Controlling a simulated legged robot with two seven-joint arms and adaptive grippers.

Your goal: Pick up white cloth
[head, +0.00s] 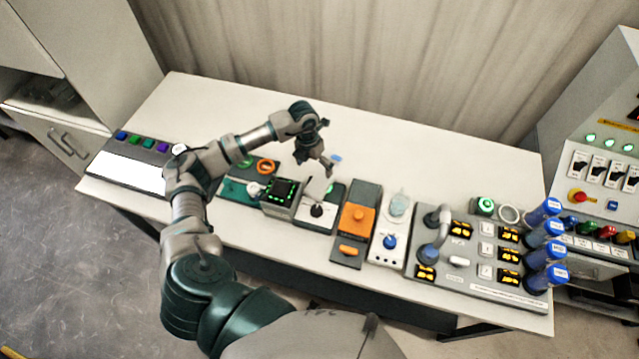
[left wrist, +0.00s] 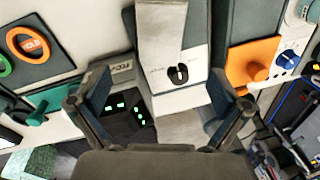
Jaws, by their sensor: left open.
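I cannot make out a thing that is clearly a white cloth. A bright white flat rectangle (head: 130,172) lies at the table's left end, below a row of coloured squares; I cannot tell whether it is cloth or a panel. My left gripper (head: 326,165) is above the middle of the table, over the devices, far to the right of that rectangle. In the left wrist view the left gripper (left wrist: 160,82) has its two fingers wide apart with nothing held between them. Below it is a grey-white device with a black knob (left wrist: 178,75). My right gripper is not in view.
A black box with green lights (head: 281,192), an orange-topped device (head: 357,217) and a panel with yellow displays (head: 470,250) line the table's front. Blue-capped cylinders (head: 548,228) stand at the right end. The table's back strip (head: 420,150) is mostly clear.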

